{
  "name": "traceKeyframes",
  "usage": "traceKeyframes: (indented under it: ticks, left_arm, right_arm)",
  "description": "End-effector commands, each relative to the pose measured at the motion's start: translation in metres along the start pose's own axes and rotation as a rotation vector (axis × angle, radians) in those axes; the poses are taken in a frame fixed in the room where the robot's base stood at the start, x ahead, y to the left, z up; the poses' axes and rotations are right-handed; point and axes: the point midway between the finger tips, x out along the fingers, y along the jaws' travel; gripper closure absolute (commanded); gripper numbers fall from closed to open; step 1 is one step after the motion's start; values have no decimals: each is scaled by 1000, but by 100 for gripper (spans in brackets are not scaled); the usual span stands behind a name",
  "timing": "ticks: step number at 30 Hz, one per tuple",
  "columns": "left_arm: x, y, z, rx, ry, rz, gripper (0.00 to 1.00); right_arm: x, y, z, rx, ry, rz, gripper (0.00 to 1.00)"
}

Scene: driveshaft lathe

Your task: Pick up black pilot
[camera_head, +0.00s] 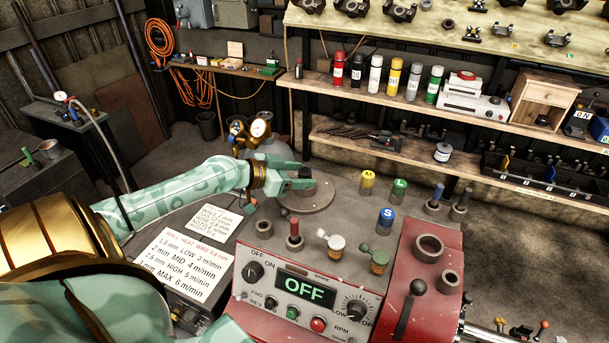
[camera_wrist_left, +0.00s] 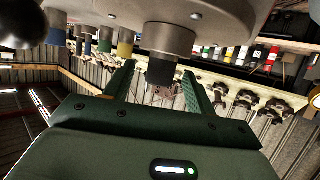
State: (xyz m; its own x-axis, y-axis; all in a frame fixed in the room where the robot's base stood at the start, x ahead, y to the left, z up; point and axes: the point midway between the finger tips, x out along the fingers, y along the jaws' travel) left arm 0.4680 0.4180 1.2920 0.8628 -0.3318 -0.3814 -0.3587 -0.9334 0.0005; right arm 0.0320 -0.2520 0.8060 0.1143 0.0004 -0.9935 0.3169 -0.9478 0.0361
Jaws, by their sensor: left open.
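The black pilot (camera_head: 305,172) stands upright on a round grey disc (camera_head: 322,198) at the back of the lathe bench. In the left wrist view the black pilot (camera_wrist_left: 160,72) shows as a short black cylinder on a wider grey collar (camera_wrist_left: 167,38). My left gripper (camera_head: 302,182) is at the pilot in the head view. In the left wrist view its two fingers (camera_wrist_left: 158,82) are open, one on each side of the black part, with visible gaps. My right gripper is not in view.
Yellow (camera_head: 367,182), green (camera_head: 398,190) and blue (camera_head: 385,220) marked pilots stand to the right. A red-handled part (camera_head: 294,234) and a grey ring (camera_head: 264,228) are in front. The red control panel (camera_head: 325,292) reads OFF. Gas gauges (camera_head: 259,127) stand behind.

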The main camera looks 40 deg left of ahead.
Motion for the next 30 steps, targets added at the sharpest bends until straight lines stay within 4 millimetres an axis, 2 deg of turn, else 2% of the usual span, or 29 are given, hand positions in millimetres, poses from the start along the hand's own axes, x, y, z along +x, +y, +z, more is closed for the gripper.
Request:
traceKeyframes:
  ticks: [5, 12, 14, 18, 19, 30]
  left_arm:
    - [18, -1, -1, -1, 1, -2, 44]
    - [20, -1, 1, 0, -2, -1, 44]
    - [20, -1, 1, 0, -1, -1, 58]
    - [20, -1, 1, 0, -1, -1, 97]
    - [20, -1, 1, 0, -1, -1, 100]
    - [17, -1, -6, 4, 0, -2, 100]
  right_arm:
    - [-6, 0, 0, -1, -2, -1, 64]
    - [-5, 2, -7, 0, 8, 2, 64]
    - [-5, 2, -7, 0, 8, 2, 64]
    - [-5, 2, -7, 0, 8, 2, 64]
    - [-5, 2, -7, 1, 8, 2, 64]
    - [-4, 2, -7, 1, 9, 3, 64]
